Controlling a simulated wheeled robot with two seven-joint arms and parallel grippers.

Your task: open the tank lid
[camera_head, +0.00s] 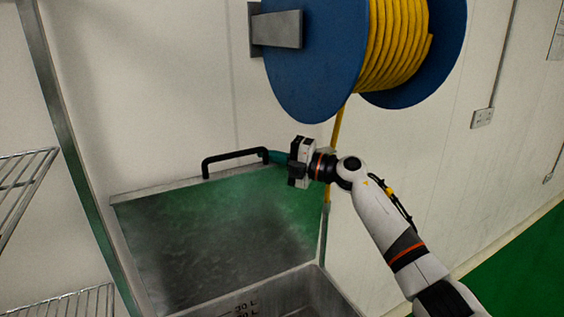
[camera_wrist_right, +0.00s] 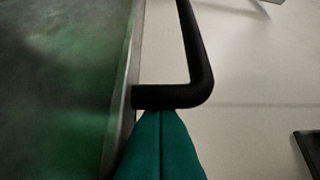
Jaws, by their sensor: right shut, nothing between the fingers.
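The tank lid (camera_head: 215,235) is a flat metal panel with a green reflection, standing raised and leaning back towards the wall behind the tank (camera_head: 330,300). A black bar handle (camera_head: 235,156) sits on its upper edge. My right gripper (camera_head: 273,157) is at the right end of this handle, with its teal fingers shut and empty. In the right wrist view, the finger tips (camera_wrist_right: 161,115) are close against the handle's bent end (camera_wrist_right: 175,97), with no bar between them. I cannot tell whether they touch it. My left gripper is not in view.
A blue reel (camera_head: 315,65) with yellow hose (camera_head: 400,45) hangs on the wall just above my right gripper. Wire shelves (camera_head: 25,180) and a metal post (camera_head: 75,150) stand at the left. Green floor (camera_head: 530,270) is open at the lower right.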

